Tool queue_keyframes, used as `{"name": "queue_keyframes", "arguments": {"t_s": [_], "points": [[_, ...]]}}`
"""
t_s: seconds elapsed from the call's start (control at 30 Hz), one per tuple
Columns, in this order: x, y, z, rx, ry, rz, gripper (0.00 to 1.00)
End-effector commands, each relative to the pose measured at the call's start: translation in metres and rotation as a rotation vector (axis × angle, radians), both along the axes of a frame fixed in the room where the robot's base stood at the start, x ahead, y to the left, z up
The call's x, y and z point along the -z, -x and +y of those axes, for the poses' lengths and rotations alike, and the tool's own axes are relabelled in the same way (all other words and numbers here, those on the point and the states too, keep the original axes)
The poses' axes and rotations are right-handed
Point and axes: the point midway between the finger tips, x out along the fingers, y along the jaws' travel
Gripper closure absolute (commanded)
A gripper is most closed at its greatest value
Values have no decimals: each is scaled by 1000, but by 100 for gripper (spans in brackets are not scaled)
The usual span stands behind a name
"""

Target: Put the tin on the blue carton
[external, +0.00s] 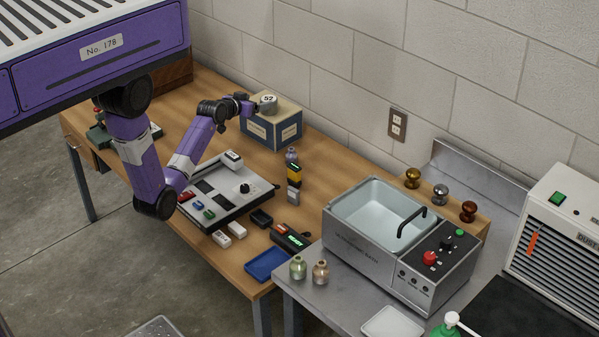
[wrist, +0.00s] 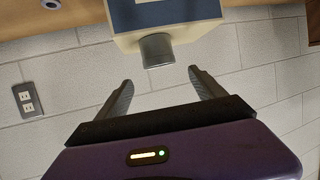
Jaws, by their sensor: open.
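The grey tin (external: 268,104), marked 52, stands upright on top of the blue carton (external: 287,133), which has cream edges and stands near the wall. In the wrist view, which is upside down, the tin (wrist: 156,51) rests against the carton's cream top (wrist: 194,33). My gripper (external: 252,104) is beside the tin at carton-top height. In the wrist view my gripper (wrist: 160,77) has its two fingers spread apart and empty. The tin sits just beyond the fingertips, in line with the gap, and does not appear to touch them.
A grey console (external: 232,203) lies under my arm. Small bottles and boxes, including a yellow-black one (external: 294,173), stand in front of the carton. A blue tray (external: 268,265) is at the table's front. A metal bath (external: 378,262) stands right. The wall (external: 345,100) is close behind.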

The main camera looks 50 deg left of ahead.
Motion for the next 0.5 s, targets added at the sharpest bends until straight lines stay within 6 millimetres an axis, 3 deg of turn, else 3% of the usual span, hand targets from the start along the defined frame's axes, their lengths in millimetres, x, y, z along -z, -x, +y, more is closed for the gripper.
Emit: {"name": "queue_keyframes", "arguments": {"t_s": [0.37,0.5], "points": [[-1,6,-3,1,1,1,21],[16,25,-18,9,1,4,21]]}}
